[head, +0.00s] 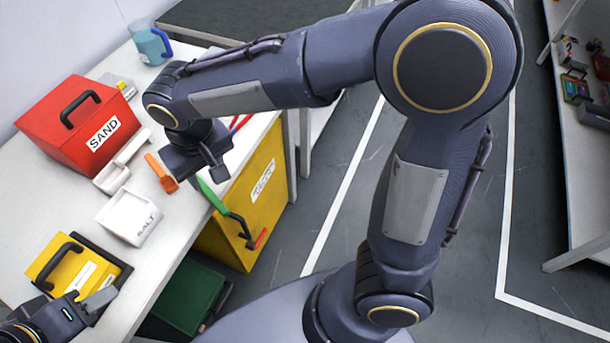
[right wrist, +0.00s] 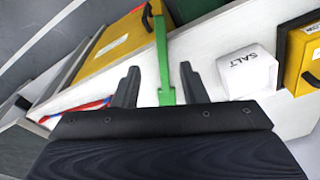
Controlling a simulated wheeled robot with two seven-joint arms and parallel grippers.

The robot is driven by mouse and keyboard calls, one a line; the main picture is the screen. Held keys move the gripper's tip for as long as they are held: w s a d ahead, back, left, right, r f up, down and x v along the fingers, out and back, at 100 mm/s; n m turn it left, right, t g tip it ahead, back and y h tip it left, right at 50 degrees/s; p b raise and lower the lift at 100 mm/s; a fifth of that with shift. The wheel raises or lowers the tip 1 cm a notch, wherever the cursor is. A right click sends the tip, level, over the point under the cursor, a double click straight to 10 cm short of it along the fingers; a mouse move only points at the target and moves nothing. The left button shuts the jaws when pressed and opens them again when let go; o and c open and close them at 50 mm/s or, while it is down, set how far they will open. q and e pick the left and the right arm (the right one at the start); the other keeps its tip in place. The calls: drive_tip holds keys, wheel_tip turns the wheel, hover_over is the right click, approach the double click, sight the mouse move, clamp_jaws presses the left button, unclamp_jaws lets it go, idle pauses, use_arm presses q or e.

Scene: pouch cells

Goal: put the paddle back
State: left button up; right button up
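A long green paddle (head: 212,196) shows at the table's front edge, just below my right gripper (head: 210,162), which partly covers it in the head view. In the right wrist view the green paddle (right wrist: 162,55) runs between the two fingers of my right gripper (right wrist: 160,88). The fingers stand apart, with gaps beside the paddle's shaft. My left gripper (head: 92,302) is low at the left, beside a small yellow box (head: 48,262) with a black handle. Whether its fingers are closed is unclear.
A white SALT container (head: 130,215), an orange scoop (head: 160,172), a red SAND box (head: 75,115) and a blue cup (head: 150,42) stand on the white table. A yellow bin (head: 225,240) and a green box (head: 185,298) are below its edge.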

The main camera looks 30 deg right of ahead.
drive_tip(key=s+d+r+m+t+y, duration=0.1)
drive_tip(key=s+d+r+y, duration=0.1)
drive_tip(key=s+d, duration=0.35)
drive_tip(key=s+d+r+m+y, duration=0.1)
drive_tip(key=s+d, duration=0.1)
drive_tip(key=d, duration=0.6)
drive_tip(key=s+d+f+m+t, duration=0.1)
drive_tip(key=s+d+m+t, duration=0.1)
drive_tip(key=s, duration=0.6)
drive_tip(key=shift+d+t, duration=0.6)
drive_tip(key=shift+d, duration=0.6)
drive_tip(key=shift+r, duration=0.1)
drive_tip(key=shift+r+p, duration=0.8)
drive_tip(key=shift+p, duration=0.05)
drive_tip(key=shift+w+a, duration=0.1)
